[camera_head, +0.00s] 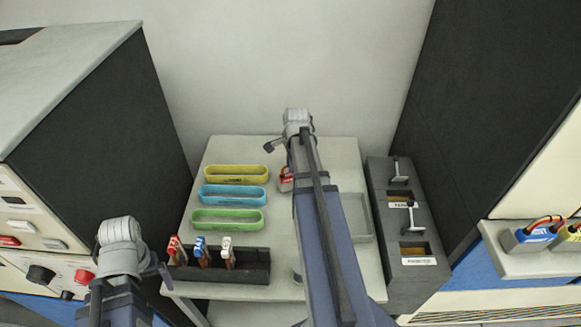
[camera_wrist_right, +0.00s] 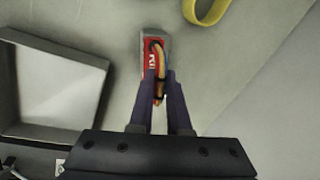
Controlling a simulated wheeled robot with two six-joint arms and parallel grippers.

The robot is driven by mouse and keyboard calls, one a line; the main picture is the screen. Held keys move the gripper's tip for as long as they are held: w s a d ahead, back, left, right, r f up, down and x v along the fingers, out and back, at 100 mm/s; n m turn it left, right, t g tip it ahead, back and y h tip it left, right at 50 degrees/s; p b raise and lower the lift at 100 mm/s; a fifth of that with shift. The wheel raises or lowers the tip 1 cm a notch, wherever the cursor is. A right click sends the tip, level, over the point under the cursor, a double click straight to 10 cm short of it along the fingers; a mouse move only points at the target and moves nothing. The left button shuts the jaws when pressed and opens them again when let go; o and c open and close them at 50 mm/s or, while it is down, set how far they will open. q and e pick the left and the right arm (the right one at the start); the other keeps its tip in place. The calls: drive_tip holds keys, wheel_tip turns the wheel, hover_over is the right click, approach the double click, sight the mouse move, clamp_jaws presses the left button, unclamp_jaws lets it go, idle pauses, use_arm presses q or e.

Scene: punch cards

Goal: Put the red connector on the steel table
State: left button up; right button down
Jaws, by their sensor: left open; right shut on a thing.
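The red connector (camera_wrist_right: 152,62), a grey-and-red block with orange and dark leads, is between the fingers of my right gripper (camera_wrist_right: 160,78). In the head view, part of the red connector (camera_head: 285,180) shows beside my right arm, over the steel table (camera_head: 260,148). I cannot tell whether it touches the tabletop. My right arm hides most of that gripper in the head view. My left gripper (camera_head: 158,272) is low at the left, near the dark rack, and holds nothing that I can see; its fingers are mostly hidden.
Yellow (camera_head: 236,173), blue (camera_head: 232,196) and green (camera_head: 228,219) oblong trays lie on the table's left. A dark rack (camera_head: 250,277) holds red, blue and white-handled items. A grey tray (camera_head: 366,218) is right of my arm. Blue and yellow connectors (camera_head: 535,236) sit on the right ledge.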

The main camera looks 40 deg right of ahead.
drive_tip(key=shift+f, duration=0.15)
drive_tip(key=c, duration=0.9)
unclamp_jaws()
drive_tip(key=shift+r, duration=0.2)
drive_tip(key=p+v, duration=1.1)
drive_tip(key=v, duration=0.1)
drive_tip(key=shift+p, duration=0.4)
